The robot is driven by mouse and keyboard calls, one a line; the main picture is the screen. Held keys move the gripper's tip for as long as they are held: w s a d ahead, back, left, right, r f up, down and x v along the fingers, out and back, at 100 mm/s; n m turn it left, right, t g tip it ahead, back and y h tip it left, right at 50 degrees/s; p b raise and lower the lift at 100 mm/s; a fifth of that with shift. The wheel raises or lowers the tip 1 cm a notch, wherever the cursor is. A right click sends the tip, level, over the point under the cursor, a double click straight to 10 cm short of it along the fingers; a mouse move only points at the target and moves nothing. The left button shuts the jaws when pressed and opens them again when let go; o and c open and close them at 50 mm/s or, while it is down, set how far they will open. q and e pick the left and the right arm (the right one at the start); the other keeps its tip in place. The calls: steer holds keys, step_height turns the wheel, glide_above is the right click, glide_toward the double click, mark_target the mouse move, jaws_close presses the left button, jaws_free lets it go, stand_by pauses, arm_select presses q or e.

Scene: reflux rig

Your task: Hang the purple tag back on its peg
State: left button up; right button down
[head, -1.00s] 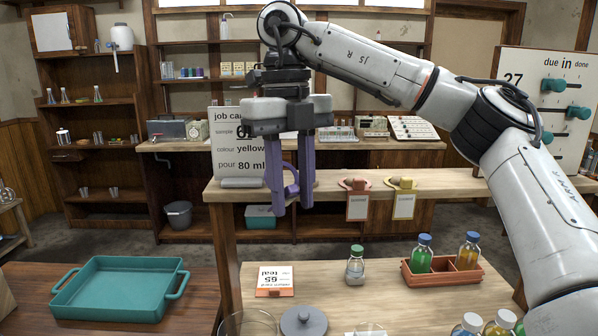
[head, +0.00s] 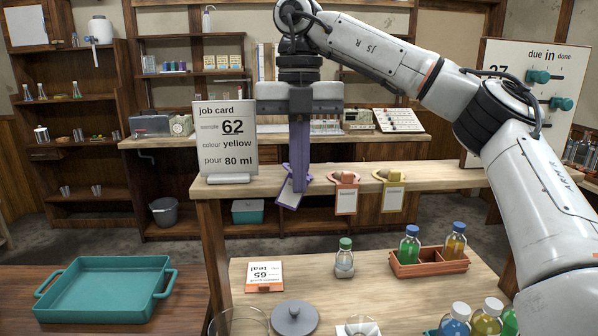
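My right gripper (head: 299,178) points down at the front edge of the raised wooden shelf, its purple fingers seen nearly edge-on. The purple tag (head: 289,194), with a pale card face, is at the fingertips and tilted, its lower end to the left. The gripper appears shut on it; the fingers hide its upper part. Any peg behind the fingers is hidden. An orange tag (head: 346,199) and a yellow tag (head: 392,198) hang at the shelf edge to the right. My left gripper is not in view.
The job card (head: 226,142) stands on the shelf (head: 440,178) just left of my gripper. A teal tray (head: 105,290) is at left.

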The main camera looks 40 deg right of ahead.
steer(key=shift+w+d+f+b, duration=0.1)
steer(key=shift+f+b, duration=0.3)
steer(key=shift+f, duration=0.5)
steer(key=c, duration=2.5)
jaws_free()
steer(key=o, duration=0.5)
steer(key=shift+c, duration=0.2)
steer(key=shift+r, duration=0.1)
